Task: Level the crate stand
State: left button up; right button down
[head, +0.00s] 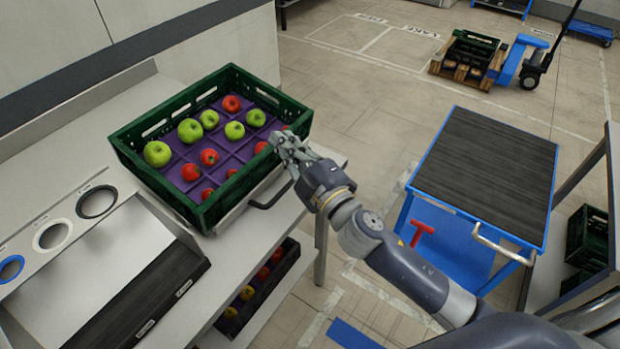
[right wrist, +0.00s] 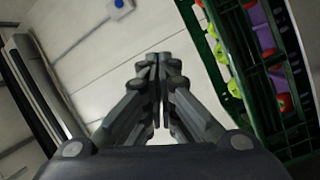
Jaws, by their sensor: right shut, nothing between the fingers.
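A green crate (head: 135,155) with a purple divided insert holds several red and green apples. It sits on a grey stand (head: 237,216) on the left counter, and a black handle (head: 272,194) sticks out at the stand's front right. Whether the stand is tilted or level I cannot tell for sure. My right gripper (head: 283,146) is shut and empty at the crate's right wall, overlapping its rim in the head view; contact is unclear. In the right wrist view its fingertips (right wrist: 155,62) meet, with the crate (right wrist: 289,45) to their right. My left gripper is not in view.
A second crate (head: 283,270) with apples is under the counter. A blue cart (head: 485,175) with a dark top stands right. The counter's front left has a dark-edged panel (head: 145,300) and round holes. A pallet jack (head: 515,60) is far back. Open floor lies between counter and cart.

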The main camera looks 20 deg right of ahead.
jog(key=s+a+r+n+g+y, duration=0.3)
jog(key=a+n+g+y, duration=0.25)
jog(key=n, duration=0.45)
jog(key=s+a+r+n+g+y, duration=0.2)
jog(key=a+n+g+y, duration=0.3)
jog(key=n, duration=0.4)
jog(key=d+f+n+g+h+p, duration=0.1)
jog(key=d+f+n+g+h, duration=0.35)
jog(key=f+n+h, duration=0.45)
jog(key=w+d+f+h, duration=0.1)
jog(key=d+h, duration=0.1)
jog(key=d, duration=0.5)
jog(key=w+d+f+h, duration=0.2)
jog(key=d, duration=0.5)
jog(key=shift+w+d+m+t, duration=0.15)
jog(key=shift+d+m+t, duration=0.15)
jog(key=shift+d+m, duration=0.1)
jog(key=shift+a+f+h, duration=0.1)
jog(key=shift+h, duration=0.15)
